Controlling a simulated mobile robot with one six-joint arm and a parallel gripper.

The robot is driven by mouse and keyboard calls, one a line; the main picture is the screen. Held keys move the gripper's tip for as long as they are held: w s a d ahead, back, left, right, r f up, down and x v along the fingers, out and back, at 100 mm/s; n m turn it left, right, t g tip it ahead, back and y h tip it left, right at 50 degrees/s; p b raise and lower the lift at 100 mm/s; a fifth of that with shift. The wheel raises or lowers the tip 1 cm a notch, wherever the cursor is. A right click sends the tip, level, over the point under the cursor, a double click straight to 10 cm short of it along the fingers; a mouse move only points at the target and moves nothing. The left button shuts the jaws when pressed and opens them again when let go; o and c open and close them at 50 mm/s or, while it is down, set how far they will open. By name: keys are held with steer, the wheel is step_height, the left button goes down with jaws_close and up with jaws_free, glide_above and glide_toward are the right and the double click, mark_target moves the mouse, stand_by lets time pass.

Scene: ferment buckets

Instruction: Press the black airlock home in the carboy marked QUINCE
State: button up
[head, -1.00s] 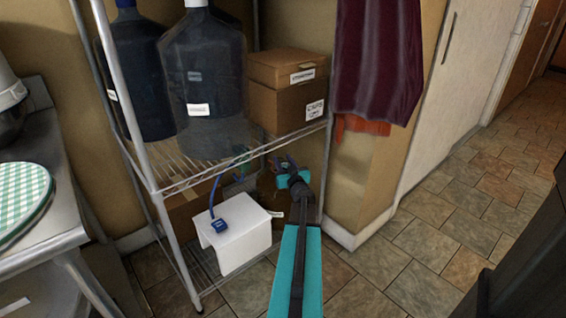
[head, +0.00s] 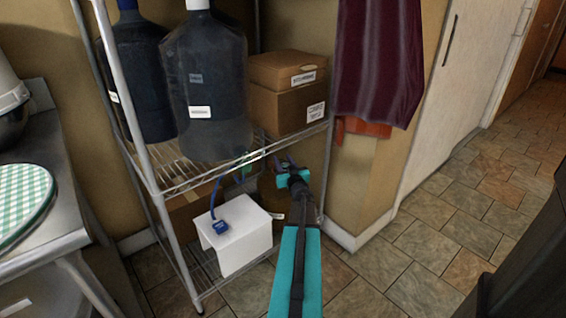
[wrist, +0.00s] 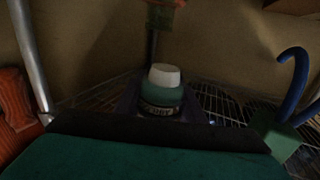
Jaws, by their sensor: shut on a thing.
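My gripper (head: 291,170) reaches in at the front edge of the upper shelf, below the cardboard boxes. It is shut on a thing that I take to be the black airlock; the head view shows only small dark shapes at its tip. A dark brownish vessel (head: 268,192) stands behind it on the lower level, mostly hidden; I cannot read QUINCE on it. In the wrist view a white-topped piece with a green band (wrist: 163,85) shows beyond the dark edge of my gripper; its lettering is too blurred to read. Whether the airlock touches a carboy is hidden.
Two dark carboys (head: 205,85) and stacked cardboard boxes (head: 287,105) stand on the upper wire shelf (head: 185,180). Left of my gripper a blue tube (head: 215,190) runs to a blue device on a white stand (head: 240,240). Free tiled floor (head: 420,250) lies to the right.

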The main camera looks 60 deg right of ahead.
steer(key=shift+s+d+f+p+x, duration=0.15)
steer(key=shift+f+p+x, duration=0.3)
steer(key=shift+x, duration=1.75)
steer(key=shift+s+d+f+p+x, duration=0.15)
steer(key=shift+f+p+x, duration=0.3)
steer(key=shift+x, duration=1.75)
steer(key=shift+s+d+f+p+x, duration=0.1)
steer(key=shift+d+f+p+x, duration=0.35)
steer(key=shift+x, duration=1.75)
stand_by(0.7)
steer(key=shift+a+p, duration=0.3)
steer(key=shift+p, duration=0.1)
stand_by(0.3)
